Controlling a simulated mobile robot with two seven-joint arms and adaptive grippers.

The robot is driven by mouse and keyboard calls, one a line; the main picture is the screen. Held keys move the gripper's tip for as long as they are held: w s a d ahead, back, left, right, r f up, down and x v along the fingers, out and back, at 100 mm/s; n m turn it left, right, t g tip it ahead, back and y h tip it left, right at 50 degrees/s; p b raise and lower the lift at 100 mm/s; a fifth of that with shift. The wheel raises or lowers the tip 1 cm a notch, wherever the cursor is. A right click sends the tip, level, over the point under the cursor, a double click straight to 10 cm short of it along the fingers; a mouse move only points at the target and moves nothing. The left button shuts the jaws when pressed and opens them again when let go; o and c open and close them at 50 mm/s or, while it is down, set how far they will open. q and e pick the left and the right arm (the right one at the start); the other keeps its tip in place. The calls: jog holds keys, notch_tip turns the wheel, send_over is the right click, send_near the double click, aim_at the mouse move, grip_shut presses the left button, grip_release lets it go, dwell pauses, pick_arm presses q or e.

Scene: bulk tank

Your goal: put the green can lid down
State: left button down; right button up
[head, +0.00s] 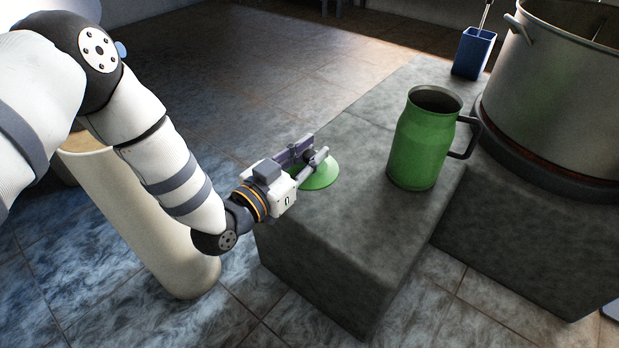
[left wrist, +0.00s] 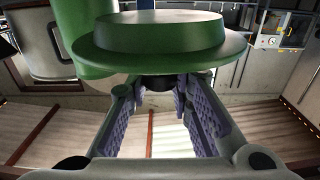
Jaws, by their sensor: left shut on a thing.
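The green can lid (head: 322,176) is a round disc at the left part of the grey stone block's top in the head view. My left gripper (head: 312,156) is above it, shut on its dark knob. In the left wrist view the lid (left wrist: 160,45) fills the upper middle, its narrower plug facing away from the fingers (left wrist: 158,100). I cannot tell whether the lid touches the block. The green can (head: 422,140) stands upright and open on the block, to the right of the lid and apart from it. It also shows in the left wrist view (left wrist: 85,35).
The grey block (head: 350,245) has free room between lid and can. A large steel pot (head: 560,95) stands at the right. A blue holder (head: 473,55) with a tool is at the back. A tall beige cylinder (head: 140,220) stands on the floor beneath my left arm.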

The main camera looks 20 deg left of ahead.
aim_at(305, 159)
pick_arm(q)
jog(key=f, duration=0.1)
jog(key=w+a+f+b, duration=0.1)
jog(key=shift+w+a+f, duration=0.15)
jog(key=shift+a+f, duration=0.1)
jog(key=shift+f, duration=0.1)
jog(key=f, duration=0.1)
jog(key=f+b, duration=0.1)
jog(key=a+f+b, duration=0.1)
jog(key=f, duration=0.1)
jog(key=shift+w, duration=0.25)
jog(key=shift+d+r, duration=0.1)
jog(key=shift+r, duration=0.05)
jog(key=c, duration=1.4)
grip_release()
jog(key=shift+f, duration=0.2)
jog(key=shift+c, duration=0.2)
pick_arm(e)
jog(key=f, duration=0.1)
jog(key=s+f, duration=0.1)
jog(key=shift+f+g, duration=0.3)
